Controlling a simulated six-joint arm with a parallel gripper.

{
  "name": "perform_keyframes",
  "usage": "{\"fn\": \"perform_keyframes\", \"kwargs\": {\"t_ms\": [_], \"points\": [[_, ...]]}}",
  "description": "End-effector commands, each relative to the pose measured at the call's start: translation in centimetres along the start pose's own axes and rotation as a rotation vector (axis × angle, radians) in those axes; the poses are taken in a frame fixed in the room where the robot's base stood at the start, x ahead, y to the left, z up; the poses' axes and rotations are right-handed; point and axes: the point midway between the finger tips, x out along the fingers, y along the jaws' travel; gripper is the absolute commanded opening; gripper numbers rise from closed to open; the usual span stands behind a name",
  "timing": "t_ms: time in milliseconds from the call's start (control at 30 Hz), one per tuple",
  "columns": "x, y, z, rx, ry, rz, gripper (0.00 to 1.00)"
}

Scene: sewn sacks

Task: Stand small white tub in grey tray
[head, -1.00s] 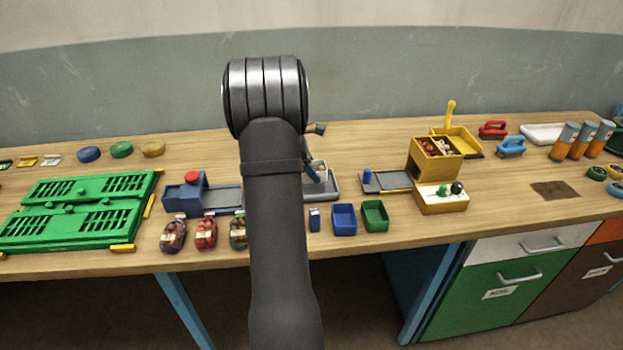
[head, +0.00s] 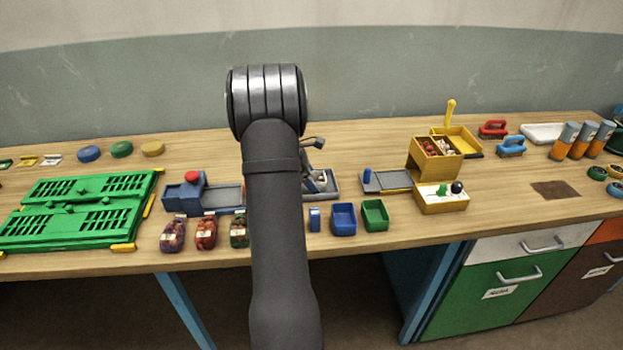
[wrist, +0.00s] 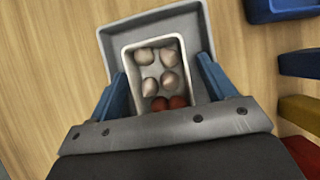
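A small white tub (wrist: 129,60) stands upright in the grey tray (wrist: 203,31) in the wrist view. It holds several pale, rounded pieces and red ones at the near end. My gripper (wrist: 160,65) has its blue fingers on either side of the tub. A narrow gap shows beside the right finger, and the left finger is very close to the rim. My gripper looks open around the tub. In the head view my arm hides most of the gripper and the left part of the grey tray (head: 335,191).
A blue bin (head: 344,219) and a green bin (head: 375,215) stand in front of the tray. A blue box with a red knob (head: 190,190) is to the left. A yellow box (head: 436,155) stands to the right.

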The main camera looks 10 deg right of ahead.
Motion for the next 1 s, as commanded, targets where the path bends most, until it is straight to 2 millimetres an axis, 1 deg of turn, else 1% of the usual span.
{"fn": "perform_keyframes", "kwargs": {"t_ms": [167,267,367,500,700,833,1000], "points": [[-0.2,0.0,0.1,0.001,0.000,0.001,0.76],[-1.2,0.1,0.1,0.000,0.000,0.004,0.76],[-3.0,0.1,0.1,0.000,0.000,0.004,0.76],[-6.1,0.1,0.1,-0.001,0.000,0.004,0.76],[-10.0,0.1,0.1,-0.001,0.000,0.003,0.76],[-11.5,0.1,0.1,-0.001,0.000,0.001,0.76],[-12.3,0.1,0.1,-0.002,0.000,0.000,0.76]]}}
